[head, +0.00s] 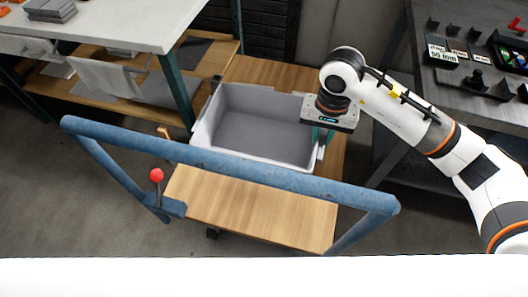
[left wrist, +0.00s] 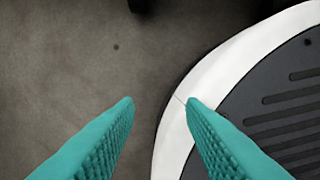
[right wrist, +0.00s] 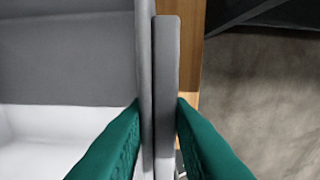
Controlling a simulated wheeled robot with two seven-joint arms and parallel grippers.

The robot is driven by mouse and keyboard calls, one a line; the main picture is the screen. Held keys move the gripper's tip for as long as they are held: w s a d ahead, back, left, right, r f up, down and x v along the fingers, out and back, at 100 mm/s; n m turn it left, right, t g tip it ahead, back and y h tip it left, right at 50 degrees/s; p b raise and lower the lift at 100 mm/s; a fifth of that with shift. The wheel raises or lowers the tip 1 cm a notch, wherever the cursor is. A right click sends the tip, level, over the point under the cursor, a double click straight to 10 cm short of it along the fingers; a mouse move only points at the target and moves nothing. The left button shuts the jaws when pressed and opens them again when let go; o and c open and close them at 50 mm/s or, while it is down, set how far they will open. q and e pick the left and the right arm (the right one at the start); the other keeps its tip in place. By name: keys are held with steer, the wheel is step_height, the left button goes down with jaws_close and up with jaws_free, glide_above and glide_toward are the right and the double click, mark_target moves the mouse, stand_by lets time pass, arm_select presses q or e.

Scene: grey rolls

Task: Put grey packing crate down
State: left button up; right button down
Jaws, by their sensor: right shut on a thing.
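The grey packing crate (head: 262,118) is open-topped and empty. In the head view it is on or just above the wooden deck (head: 255,208) of a cart; I cannot tell whether its base touches. My right gripper (head: 322,136) is at the crate's right side. In the right wrist view its green fingers (right wrist: 158,105) are shut on the crate's right wall and rim (right wrist: 166,70), one finger on each side. My left gripper (left wrist: 160,103) shows only in its own wrist view, with its fingers apart and nothing between them, above the floor.
The cart's blue handle bar (head: 230,165) crosses in front of the crate, with a red knob (head: 156,175) at its left. A white-topped table (head: 110,25) stands at the left. A dark workbench (head: 450,85) with small parts stands at the right.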

steer(key=shift+w+a+f, duration=0.15)
steer(key=shift+a+f, duration=0.1)
steer(key=shift+f, duration=0.3)
step_height(320, 180, down, 9)
steer(key=shift+r+b, duration=0.2)
steer(key=shift+b, duration=0.2)
steer(key=shift+f, duration=0.25)
arm_select(q)
steer(key=shift+w+d+r, duration=0.15)
steer(key=shift+w+r, duration=0.05)
steer(key=shift+w, duration=0.65)
steer(key=shift+w+r, duration=0.15)
arm_select(e)
steer(key=c, duration=1.3)
jaws_free()
steer(key=shift+f, duration=0.1)
